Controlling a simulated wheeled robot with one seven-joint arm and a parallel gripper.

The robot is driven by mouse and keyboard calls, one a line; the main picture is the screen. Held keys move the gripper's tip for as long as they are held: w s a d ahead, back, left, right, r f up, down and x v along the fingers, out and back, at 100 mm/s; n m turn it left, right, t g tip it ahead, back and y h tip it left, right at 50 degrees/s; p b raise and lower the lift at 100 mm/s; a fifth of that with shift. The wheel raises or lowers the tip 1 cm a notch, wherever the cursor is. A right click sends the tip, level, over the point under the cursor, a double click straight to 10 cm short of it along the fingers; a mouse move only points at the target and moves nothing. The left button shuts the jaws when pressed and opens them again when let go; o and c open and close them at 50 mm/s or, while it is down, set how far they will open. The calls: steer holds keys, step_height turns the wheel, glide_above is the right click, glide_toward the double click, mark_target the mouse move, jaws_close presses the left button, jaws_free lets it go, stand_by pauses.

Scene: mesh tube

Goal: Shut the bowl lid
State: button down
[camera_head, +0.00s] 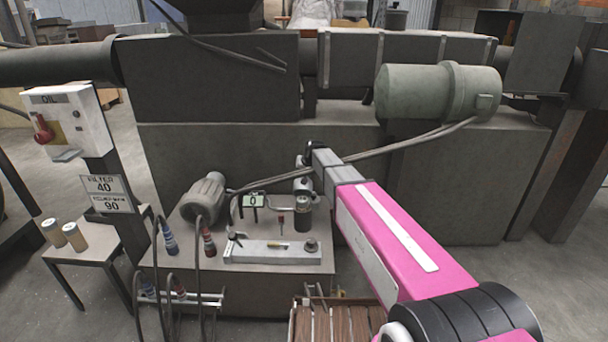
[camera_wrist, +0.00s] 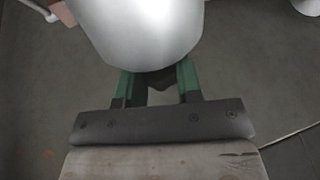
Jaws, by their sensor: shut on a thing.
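In the wrist view my gripper (camera_wrist: 156,82) has its two green fingers on either side of a narrow dark part. It is shut on this part, which looks like part of the bowl lid (camera_wrist: 156,87). A large pale silver rounded body (camera_wrist: 142,30) covers the fingertips and most of the grip. In the head view my arm reaches to an upright unit on the machine bench, with a silver upper part (camera_head: 303,186) and a dark lower bowl (camera_head: 303,218). My gripper is small and dark there. I cannot tell whether the lid sits flat on the bowl.
A grey motor (camera_head: 204,197) and a small display (camera_head: 253,200) stand left of the unit. A pale flat block (camera_head: 265,252) lies in front. Hoses hang at the left. A big tank (camera_head: 425,92) and dark machine housing rise behind.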

steer(key=s+t, duration=0.3)
steer(key=shift+s, duration=0.1)
steer(key=s+t, duration=0.2)
steer(key=n+t, duration=0.1)
steer(key=shift+s+f+y, duration=0.3)
steer(key=shift+s, duration=0.1)
steer(key=s+t, duration=0.1)
steer(key=s+f+t, duration=0.1)
steer(key=t, duration=0.1)
steer(key=shift+s+f+n+t, duration=0.1)
steer(key=shift+f+n+t, duration=0.15)
steer(key=shift+n+t, duration=0.05)
steer(key=shift+s+f+n+t+y, duration=0.2)
steer(key=shift+s+f+t, duration=0.25)
steer(key=shift+t, duration=0.35)
steer(key=shift+s+f+n+t+y, duration=0.1)
steer(key=shift+s+f+t+y, duration=0.3)
steer(key=shift+t, duration=0.4)
steer(key=c, duration=0.8)
jaws_free()
steer(key=shift+r, duration=0.1)
